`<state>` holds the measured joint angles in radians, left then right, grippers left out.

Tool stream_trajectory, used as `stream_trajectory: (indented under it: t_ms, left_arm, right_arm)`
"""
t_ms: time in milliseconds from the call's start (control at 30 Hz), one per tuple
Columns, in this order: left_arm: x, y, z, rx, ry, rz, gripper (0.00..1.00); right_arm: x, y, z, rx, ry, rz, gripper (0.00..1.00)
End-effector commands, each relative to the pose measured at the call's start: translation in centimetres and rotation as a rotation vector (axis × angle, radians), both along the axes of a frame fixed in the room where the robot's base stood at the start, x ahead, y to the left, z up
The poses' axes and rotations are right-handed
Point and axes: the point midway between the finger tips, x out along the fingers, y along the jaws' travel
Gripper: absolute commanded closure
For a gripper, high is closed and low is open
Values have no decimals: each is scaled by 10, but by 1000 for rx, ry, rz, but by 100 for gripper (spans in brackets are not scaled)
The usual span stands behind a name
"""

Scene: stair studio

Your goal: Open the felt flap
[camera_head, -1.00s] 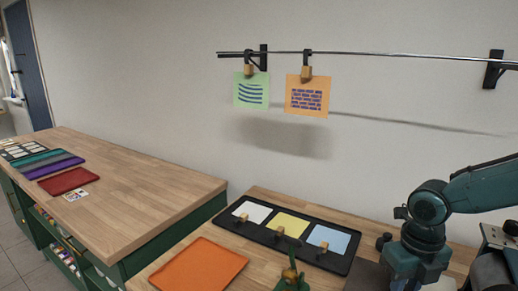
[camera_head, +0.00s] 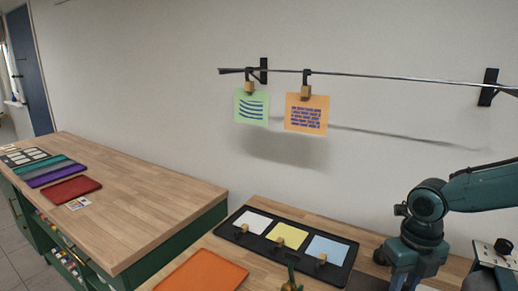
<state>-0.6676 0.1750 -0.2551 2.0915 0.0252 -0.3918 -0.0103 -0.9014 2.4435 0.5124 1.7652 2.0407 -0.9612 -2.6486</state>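No piece in the head view can be identified with certainty as the felt flap. A flat orange panel (camera_head: 207,272) lies on the near wooden table at the bottom edge, partly cut off; I cannot tell whether it is felt or a flap. Flat teal (camera_head: 40,166), purple (camera_head: 55,174) and dark red (camera_head: 69,190) pieces lie on the left counter. My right arm (camera_head: 426,205) comes in from the right and bends down at the bottom right. Its gripper is out of frame. My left gripper does not show.
A black tray (camera_head: 335,277) holds white, yellow and blue cards with small clips. A green card (camera_head: 251,106) and an orange card (camera_head: 306,114) hang from a wall rail (camera_head: 400,76). A small green and brass object (camera_head: 291,281) stands at the bottom edge. The left counter (camera_head: 150,205) is mostly clear.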

Motion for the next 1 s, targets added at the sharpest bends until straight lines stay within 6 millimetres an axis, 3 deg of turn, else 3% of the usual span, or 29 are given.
stream_trajectory:
  t_ms: [500,1000]
  left_arm:
    - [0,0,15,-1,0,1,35]
    - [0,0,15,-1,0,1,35]
  right_arm:
    - [13,-11,17,-6,-2,-5,86]
    - [26,-19,29,-5,0,-5,86]
